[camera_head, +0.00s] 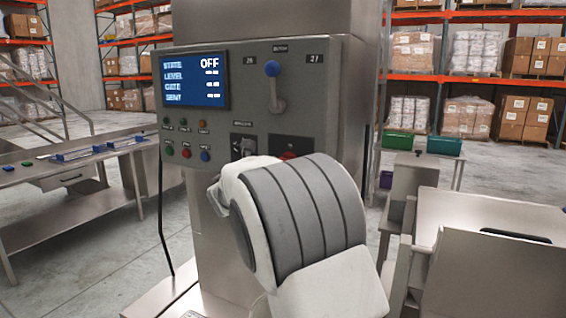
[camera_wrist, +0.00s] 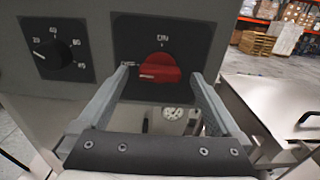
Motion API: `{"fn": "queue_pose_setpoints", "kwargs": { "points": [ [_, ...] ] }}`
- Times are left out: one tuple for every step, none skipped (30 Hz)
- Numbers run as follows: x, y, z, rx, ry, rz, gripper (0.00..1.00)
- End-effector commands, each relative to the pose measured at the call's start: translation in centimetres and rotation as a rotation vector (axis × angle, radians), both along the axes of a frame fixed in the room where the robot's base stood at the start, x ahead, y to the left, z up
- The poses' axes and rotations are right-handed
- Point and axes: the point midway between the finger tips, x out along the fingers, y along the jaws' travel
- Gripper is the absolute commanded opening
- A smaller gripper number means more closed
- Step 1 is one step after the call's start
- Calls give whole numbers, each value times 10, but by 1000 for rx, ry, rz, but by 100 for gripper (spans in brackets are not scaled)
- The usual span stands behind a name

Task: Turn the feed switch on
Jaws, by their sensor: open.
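A red rotary knob (camera_wrist: 160,68) sits on a black plate (camera_wrist: 188,40) marked ON above it; I take it as the feed switch. Its grip lies roughly level, with a pale mark at its left end, not up at ON. My gripper (camera_wrist: 160,73) is open, with one finger on each side of the knob; contact is not clear. In the head view only the top of the red knob (camera_head: 288,155) shows above my arm, and the fingers are hidden. The display (camera_head: 194,81) reads STATE OFF.
A black dial (camera_wrist: 61,53) is left of the knob. A blue-tipped lever (camera_head: 274,85) and several small buttons are on the same panel (camera_head: 235,108). A gauge (camera_wrist: 172,113) shows below. Metal tables stand left and right.

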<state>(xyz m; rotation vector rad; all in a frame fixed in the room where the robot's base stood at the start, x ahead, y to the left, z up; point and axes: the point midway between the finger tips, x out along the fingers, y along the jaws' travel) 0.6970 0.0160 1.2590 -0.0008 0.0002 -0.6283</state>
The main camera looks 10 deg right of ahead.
Motion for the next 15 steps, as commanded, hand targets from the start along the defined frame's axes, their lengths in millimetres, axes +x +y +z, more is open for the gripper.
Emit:
{"fn": "queue_pose_setpoints", "kwargs": {
  "points": [
    [6, -5, 0, 0, 0, -2, 100],
    [8, -7, 0, -1, 1, -2, 100],
    [11, -8, 0, 0, 0, -1, 100],
    [13, -10, 1, 1, -1, -1, 100],
    [15, -11, 0, 1, -1, 0, 100],
    [16, -12, 0, 0, 0, 0, 100],
    [17, -12, 0, 1, 1, 0, 100],
    [17, -13, 0, 1, 1, 0, 100],
    [18, -13, 0, 1, 1, 0, 100],
    [18, -13, 0, 1, 1, 0, 100],
    [18, -13, 0, 1, 1, 0, 100],
    [18, -13, 0, 1, 1, 0, 100],
    [18, -13, 0, 0, 0, 0, 100],
    [18, -13, 0, 1, 1, 0, 100],
    [18, -13, 0, 0, 0, 0, 100]
  ]
}}
